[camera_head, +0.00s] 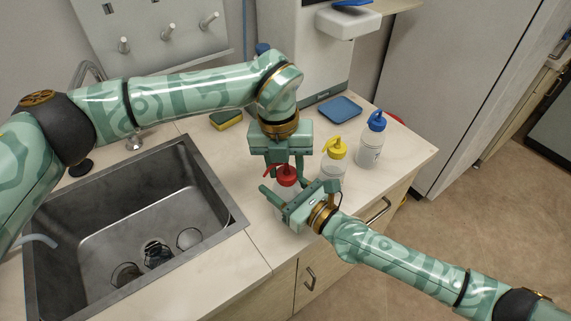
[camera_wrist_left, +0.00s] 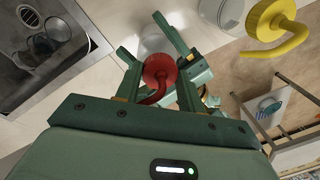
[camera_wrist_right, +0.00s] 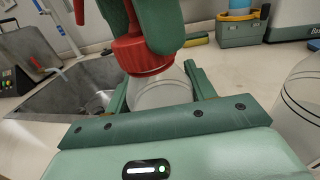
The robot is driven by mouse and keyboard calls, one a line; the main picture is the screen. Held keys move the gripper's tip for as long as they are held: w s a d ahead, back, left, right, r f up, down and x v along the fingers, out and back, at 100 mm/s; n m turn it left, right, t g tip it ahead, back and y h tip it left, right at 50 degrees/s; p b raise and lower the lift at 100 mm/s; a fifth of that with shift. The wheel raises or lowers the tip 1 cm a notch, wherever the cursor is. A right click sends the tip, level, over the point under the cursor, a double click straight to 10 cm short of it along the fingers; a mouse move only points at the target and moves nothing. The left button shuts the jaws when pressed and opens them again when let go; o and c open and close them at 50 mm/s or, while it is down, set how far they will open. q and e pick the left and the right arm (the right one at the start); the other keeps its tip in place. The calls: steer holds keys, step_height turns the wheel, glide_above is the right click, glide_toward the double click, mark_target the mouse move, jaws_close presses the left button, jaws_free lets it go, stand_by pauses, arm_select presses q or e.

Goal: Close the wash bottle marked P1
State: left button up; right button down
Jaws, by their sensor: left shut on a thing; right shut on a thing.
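A clear wash bottle (camera_wrist_right: 160,92) stands on the counter near the sink's right side. Its red cap (camera_head: 287,174) with a bent spout is at the bottle's top; I cannot tell whether it is fully seated. My left gripper (camera_wrist_left: 160,78) points down from above, shut on the red cap. My right gripper (camera_wrist_right: 157,85) comes in from the front right, low beside the cap, with its fingers on both sides of the bottle's body, shut on it. The fingers hide much of the bottle in the head view. No P1 mark is readable.
A yellow-capped bottle (camera_head: 334,155) stands close behind my right gripper, with a blue-capped bottle (camera_head: 371,142) beyond it. The sink (camera_head: 215,225) opens on the left. A blue tray (camera_head: 340,109) and a sponge (camera_head: 226,120) lie at the back.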

arm_select(q)
steer(key=m, duration=0.5)
steer(key=shift+w, duration=0.1)
steer(key=o, duration=1.1)
steer(key=shift+r, duration=2.25)
steer(key=shift+o, duration=0.3)
step_height(320, 180, up, 7)
steer(key=n+y, duration=0.1)
steer(key=n, duration=0.1)
steer(key=shift+w+d, duration=0.3)
